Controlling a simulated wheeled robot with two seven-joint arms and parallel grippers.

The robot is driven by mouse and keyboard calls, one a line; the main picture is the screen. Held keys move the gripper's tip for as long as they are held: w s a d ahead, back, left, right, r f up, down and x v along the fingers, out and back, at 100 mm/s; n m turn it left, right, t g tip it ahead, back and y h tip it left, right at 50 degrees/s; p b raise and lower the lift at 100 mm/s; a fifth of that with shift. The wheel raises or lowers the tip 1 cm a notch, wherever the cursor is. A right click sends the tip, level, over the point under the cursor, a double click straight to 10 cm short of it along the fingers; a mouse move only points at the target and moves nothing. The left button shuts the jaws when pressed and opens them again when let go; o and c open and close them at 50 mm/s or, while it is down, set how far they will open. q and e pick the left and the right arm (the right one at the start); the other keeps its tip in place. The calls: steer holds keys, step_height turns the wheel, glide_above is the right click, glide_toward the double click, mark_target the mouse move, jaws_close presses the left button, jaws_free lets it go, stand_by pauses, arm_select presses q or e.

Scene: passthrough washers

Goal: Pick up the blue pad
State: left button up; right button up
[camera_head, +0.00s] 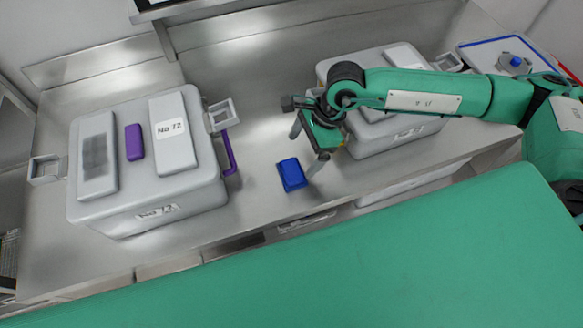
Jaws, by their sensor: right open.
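The blue pad (292,174) is a small blue block lying on the metal counter, between the two grey boxes and near the counter's front edge. My right gripper (309,148) is above the counter just behind and to the right of the pad, pointing down. It is open and appears empty, apart from the pad. Its fingers are small and partly hidden by the green wrist. My left gripper is not in view.
A grey box (135,200) with a purple block (134,142) on its lid stands at left, its purple handle facing the pad. Another grey box (375,138) stands behind my right arm. A blue-rimmed tray (483,43) lies at back right. Counter behind the pad is clear.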

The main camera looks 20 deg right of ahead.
mark_target(293, 169)
steer(key=shift+a+f, duration=0.15)
steer(key=shift+f, duration=0.2)
steer(key=shift+s+a+f+p, duration=0.4)
steer(key=shift+a+f+p, duration=0.35)
steer(key=shift+p, duration=0.25)
steer(key=shift+p+x, duration=0.4)
steer(key=shift+x, duration=0.8)
steer(key=shift+f, duration=0.35)
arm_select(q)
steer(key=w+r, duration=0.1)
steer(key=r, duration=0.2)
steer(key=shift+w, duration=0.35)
arm_select(e)
steer(key=shift+s+f, duration=0.1)
steer(key=shift+f, duration=0.05)
steer(key=c, duration=0.8)
